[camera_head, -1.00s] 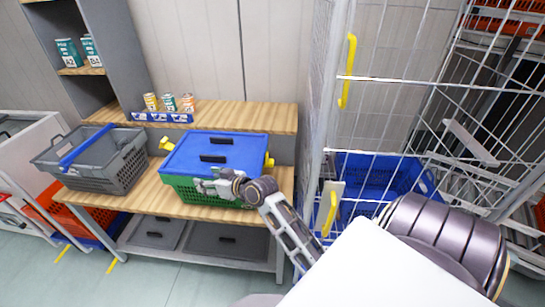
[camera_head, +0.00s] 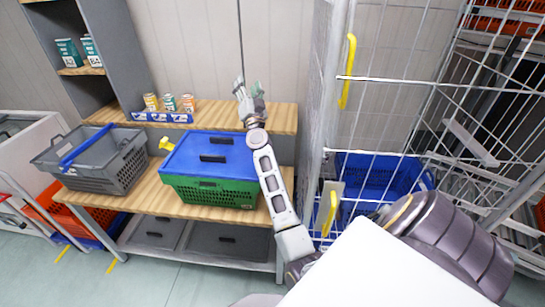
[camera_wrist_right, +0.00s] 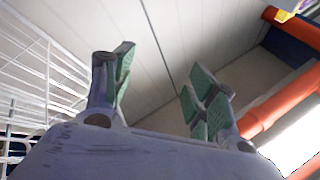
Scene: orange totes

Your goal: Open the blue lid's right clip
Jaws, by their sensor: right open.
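The blue lid (camera_head: 210,150) lies on the green crate (camera_head: 215,192), which stands on a wooden shelf. Its left yellow clip (camera_head: 166,145) sticks out to the side. The right clip is not visible; my right forearm crosses in front of that side. My right gripper (camera_head: 248,90) is raised behind and above the lid's right back corner, pointing up, apart from the lid. In the right wrist view, my gripper (camera_wrist_right: 160,68) is open and empty, its green-padded fingers spread against a pale panelled surface. My left gripper is not in view.
A grey basket (camera_head: 95,175) with a blue handle stands left of the crate. Small cans (camera_head: 168,103) stand on the upper shelf behind. A wire cage (camera_head: 385,115) with yellow handles stands close on the right.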

